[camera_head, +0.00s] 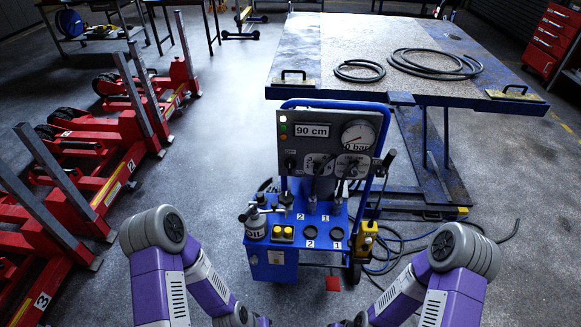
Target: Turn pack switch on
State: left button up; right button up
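The blue wheeled pack (272,268) stands upright in front of me, with a grey panel (295,133) facing me. The panel has a "90 cm" display (312,131), a round gauge (358,135) marked bar, and two dials labelled 2 and 1. Small indicator lights (283,128) sit at its upper left; a green one looks lit. A small dark knob (290,163) sits at the panel's lower left; I cannot tell whether it is the pack switch or how it is set. My two purple arms reach down to the bottom edge, and both grippers are out of view below.
A lift table (400,50) with coiled hoses stands behind. Red jacks (120,130) line the left. Hoses (400,243) lie on the floor to the right.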

aim_at(290, 165)
jog(key=z, duration=1.3)
jog(key=i, duration=0.7)
jog(key=u, duration=2.45)
